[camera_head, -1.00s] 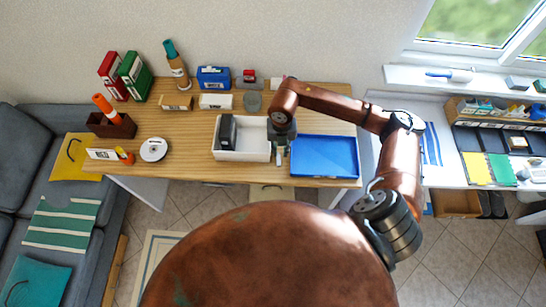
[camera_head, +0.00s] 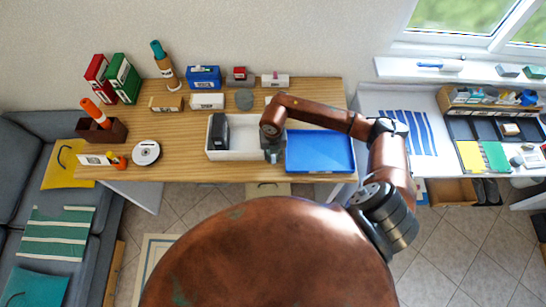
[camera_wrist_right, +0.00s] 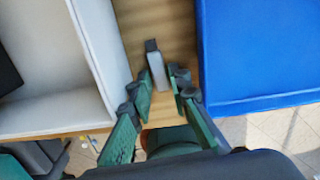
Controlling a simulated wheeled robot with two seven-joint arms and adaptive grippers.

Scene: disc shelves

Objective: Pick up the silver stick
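The silver stick (camera_wrist_right: 157,70) is a small grey bar with a dark end. In the right wrist view it is on the wooden table, in the strip between the white tray (camera_wrist_right: 97,45) and the blue tray (camera_wrist_right: 255,55). My right gripper (camera_wrist_right: 165,80) is open, its green-padded fingers on either side of the stick's near part. I cannot tell whether a finger touches it. In the head view my right gripper (camera_head: 274,157) points down between the two trays and the stick cannot be made out there. My left gripper is not in view.
The white tray (camera_head: 245,156) holds a dark upright object (camera_head: 220,132). The blue tray (camera_head: 320,150) is empty. Behind stand small boxes and a grey disc (camera_head: 244,99). A white disc (camera_head: 146,153) and a brown box (camera_head: 103,135) are at left. The table's front edge is close.

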